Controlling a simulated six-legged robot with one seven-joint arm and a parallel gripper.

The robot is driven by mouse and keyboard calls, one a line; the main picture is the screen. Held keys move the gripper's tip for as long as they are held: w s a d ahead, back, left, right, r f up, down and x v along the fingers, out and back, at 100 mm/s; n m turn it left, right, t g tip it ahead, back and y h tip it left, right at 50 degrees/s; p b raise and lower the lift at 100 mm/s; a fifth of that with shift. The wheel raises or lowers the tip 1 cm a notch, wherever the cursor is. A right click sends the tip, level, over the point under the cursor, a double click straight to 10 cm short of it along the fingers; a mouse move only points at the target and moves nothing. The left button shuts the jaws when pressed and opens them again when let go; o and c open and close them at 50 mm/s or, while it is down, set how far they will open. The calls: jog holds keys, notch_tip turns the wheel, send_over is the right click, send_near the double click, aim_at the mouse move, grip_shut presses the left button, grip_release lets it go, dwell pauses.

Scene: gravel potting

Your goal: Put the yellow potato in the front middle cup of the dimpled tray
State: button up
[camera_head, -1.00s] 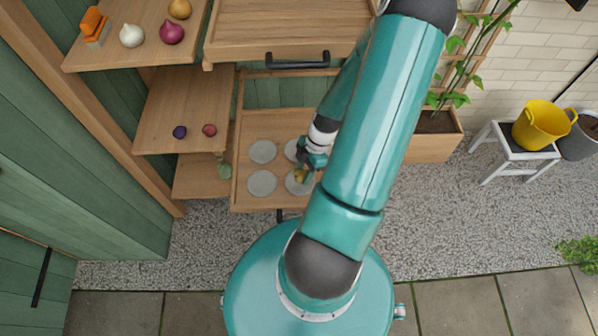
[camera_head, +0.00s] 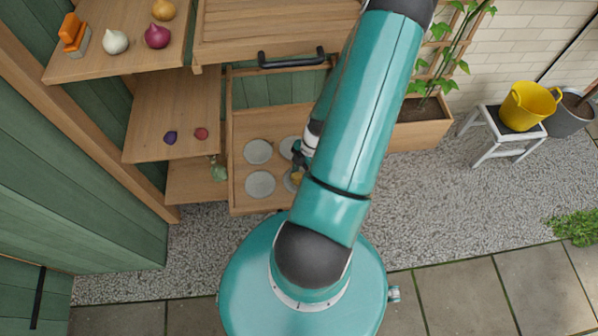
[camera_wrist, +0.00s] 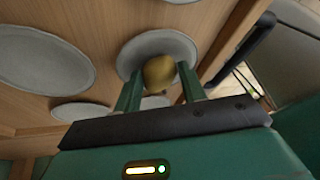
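The dimpled tray (camera_head: 236,190) is a wooden board with round grey cups; part of it is hidden behind my arm. The yellow potato (camera_head: 297,177) is over the front middle cup, whose rim (camera_head: 288,186) just shows beside it. In the wrist view the potato (camera_wrist: 158,72) is between the two green fingers of my gripper (camera_wrist: 160,80), which appear to touch its sides. The grey cup (camera_wrist: 132,52) lies right behind it. Whether the potato touches the cup is hard to tell. My gripper (camera_head: 298,163) is low over the tray, partly hidden by my arm.
Shelves at the left hold a purple item (camera_head: 171,137), a red item (camera_head: 201,133), a white onion (camera_head: 115,42) and a red onion (camera_head: 157,36). A drawer with a black handle (camera_head: 291,58) overhangs behind the tray. A dark handle (camera_wrist: 238,52) is close to my gripper.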

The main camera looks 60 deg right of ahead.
dwell(0.3)
jog(key=v, duration=1.2)
jog(key=shift+r, duration=0.2)
